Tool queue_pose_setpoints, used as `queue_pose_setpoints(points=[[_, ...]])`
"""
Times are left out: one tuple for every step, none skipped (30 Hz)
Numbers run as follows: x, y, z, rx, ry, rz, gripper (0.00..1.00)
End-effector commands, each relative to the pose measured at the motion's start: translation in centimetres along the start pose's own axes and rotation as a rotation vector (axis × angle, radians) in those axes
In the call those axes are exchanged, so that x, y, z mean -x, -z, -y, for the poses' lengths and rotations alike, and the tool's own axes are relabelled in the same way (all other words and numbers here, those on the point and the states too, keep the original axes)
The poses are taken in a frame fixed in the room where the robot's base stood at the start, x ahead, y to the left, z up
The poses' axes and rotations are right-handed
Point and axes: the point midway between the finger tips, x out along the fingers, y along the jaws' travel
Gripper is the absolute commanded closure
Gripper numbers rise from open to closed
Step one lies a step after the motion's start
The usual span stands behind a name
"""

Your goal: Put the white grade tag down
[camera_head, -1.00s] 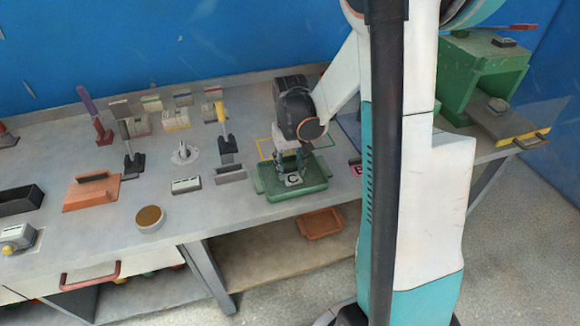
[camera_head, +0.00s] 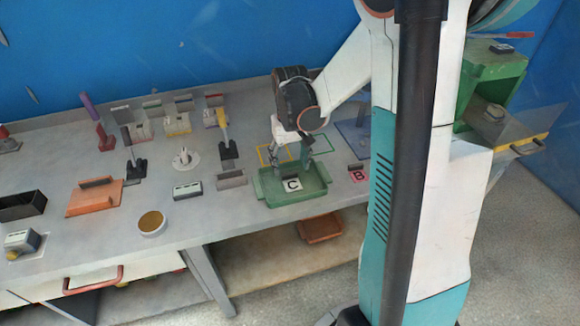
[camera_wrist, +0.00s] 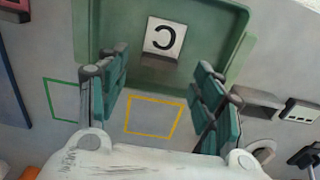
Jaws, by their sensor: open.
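The white grade tag (camera_head: 292,185), marked with a black C, lies in the green tray (camera_head: 298,202) on the bench. In the wrist view the tag (camera_wrist: 164,38) lies on the floor of the tray (camera_wrist: 236,50), with a dark grip block along one edge. My gripper (camera_head: 306,160) hangs above the back edge of the tray, apart from the tag. In the wrist view the fingers of my gripper (camera_wrist: 160,92) are spread wide with nothing between them.
A yellow outline (camera_wrist: 154,117) and a green outline (camera_wrist: 62,100) mark the bench behind the tray. A pink tag marked B (camera_head: 358,174) lies to the right. A grey block (camera_head: 231,178) and a white-faced block (camera_head: 187,189) stand to the left.

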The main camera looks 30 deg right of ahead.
Motion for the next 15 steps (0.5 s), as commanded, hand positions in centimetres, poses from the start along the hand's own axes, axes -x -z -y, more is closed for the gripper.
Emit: queue_pose_setpoints(points=[[1.6, 0.0, 0.0, 0.000, 0.000, 0.000, 0.39], [2.2, 0.0, 0.0, 0.000, 0.000, 0.000, 0.39], [3.0, -0.1, 0.0, 0.000, 0.000, 0.000, 0.39], [3.6, 0.0, 0.0, 0.000, 0.000, 0.000, 0.39], [4.1, 0.0, 0.0, 0.000, 0.000, 0.000, 0.39], [4.8, 0.0, 0.0, 0.000, 0.000, 0.000, 0.39], [5.3, 0.0, 0.0, 0.000, 0.000, 0.000, 0.39], [5.7, 0.0, 0.0, 0.000, 0.000, 0.000, 0.39], [6.2, 0.0, 0.0, 0.000, 0.000, 0.000, 0.39], [6.5, 0.0, 0.0, 0.000, 0.000, 0.000, 0.39], [6.8, 0.0, 0.0, 0.000, 0.000, 0.000, 0.39], [7.0, 0.0, 0.0, 0.000, 0.000, 0.000, 0.39], [7.2, 0.0, 0.0, 0.000, 0.000, 0.000, 0.39], [7.3, 0.0, 0.0, 0.000, 0.000, 0.000, 0.39], [7.5, 0.0, 0.0, 0.000, 0.000, 0.000, 0.39]])
